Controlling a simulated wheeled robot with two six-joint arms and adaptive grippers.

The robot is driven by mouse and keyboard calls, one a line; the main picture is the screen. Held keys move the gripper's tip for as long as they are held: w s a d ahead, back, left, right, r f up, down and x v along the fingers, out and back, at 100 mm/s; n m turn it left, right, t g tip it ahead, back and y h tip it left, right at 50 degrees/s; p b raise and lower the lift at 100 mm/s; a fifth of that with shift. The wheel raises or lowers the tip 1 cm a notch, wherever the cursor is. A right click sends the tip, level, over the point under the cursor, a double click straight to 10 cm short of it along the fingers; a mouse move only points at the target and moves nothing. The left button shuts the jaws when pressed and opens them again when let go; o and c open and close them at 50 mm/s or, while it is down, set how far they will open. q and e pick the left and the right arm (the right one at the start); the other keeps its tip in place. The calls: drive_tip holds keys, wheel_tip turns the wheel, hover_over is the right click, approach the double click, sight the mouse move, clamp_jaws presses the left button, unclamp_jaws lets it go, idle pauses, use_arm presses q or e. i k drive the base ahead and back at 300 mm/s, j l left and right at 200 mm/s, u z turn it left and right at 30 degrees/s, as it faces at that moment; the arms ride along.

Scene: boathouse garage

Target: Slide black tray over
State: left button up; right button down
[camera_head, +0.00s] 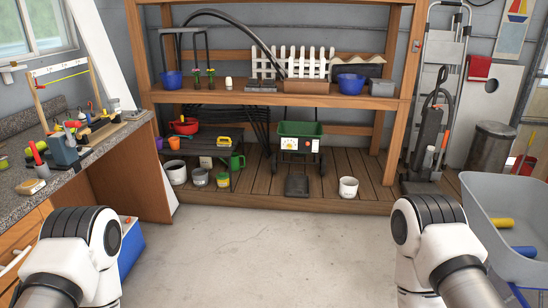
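A small, flat, dark tray-like thing (297,185) lies on the low wooden platform, below the green spreader cart; it looks like the black tray, but its details are too small to be sure. Another dark, box-like thing (352,70) stands at the back of the upper shelf, partly hidden by a blue bowl. My two arms show only as white joints at the bottom left and bottom right. Neither gripper is in view, and nothing of mine touches the dark things.
The wooden shelf (270,98) holds bowls and planters. A white pot (348,188) stands right of the dark flat thing, and a green spreader (301,135) behind it. A wheelbarrow (510,212) is at right, a cluttered counter (40,190) at left. The concrete floor between is clear.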

sight(296, 186)
drive_tip(key=i, duration=2.8)
drive_tip(key=i+z, duration=0.1)
drive_tip(key=i, duration=0.45)
drive_tip(key=i+j+z, duration=0.15)
drive_tip(key=i, duration=0.45)
drive_tip(key=i+j+z, duration=0.1)
drive_tip(key=i, duration=0.45)
